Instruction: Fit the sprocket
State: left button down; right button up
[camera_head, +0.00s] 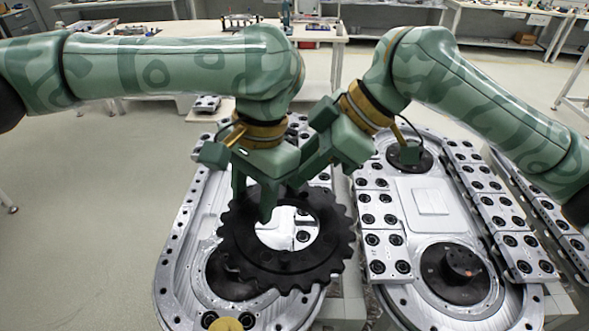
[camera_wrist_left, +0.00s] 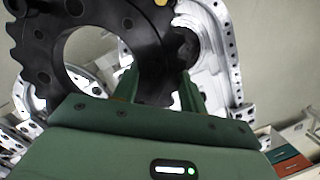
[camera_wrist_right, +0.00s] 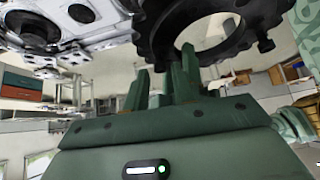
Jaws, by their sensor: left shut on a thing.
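The black toothed sprocket (camera_head: 325,262), a wide ring, is held tilted above the left track unit. It also shows in the left wrist view (camera_wrist_left: 52,62) and the right wrist view (camera_wrist_right: 165,35). My left gripper (camera_head: 254,205) is shut on the sprocket's far rim. My right gripper (camera_head: 300,178) is beside it at the same rim; its two fingers are apart, with the sprocket just beyond their tips in the right wrist view. A black round hub (camera_head: 222,285) lies below the sprocket on the left track, partly hidden by it.
The silver left track (camera_head: 175,255) has a bolted rim. The right track carries a black hub (camera_head: 462,268) at the near end and another (camera_head: 410,160) at the far end. A yellow round part (camera_head: 227,324) is at the near edge. Workbenches stand behind.

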jog(key=shift+x, duration=1.4)
pick_arm(q)
jog(key=shift+d+r, duration=0.1)
pick_arm(e)
grip_shut()
jog(key=shift+w+d+f, duration=0.1)
jog(key=shift+w+f, duration=0.05)
jog(key=shift+f, duration=0.05)
pick_arm(q)
jog(key=c, duration=1.1)
grip_release()
pick_arm(e)
jog(key=shift+r, duration=0.1)
pick_arm(q)
jog(key=o, duration=0.4)
pick_arm(e)
jog(key=shift+r, duration=0.15)
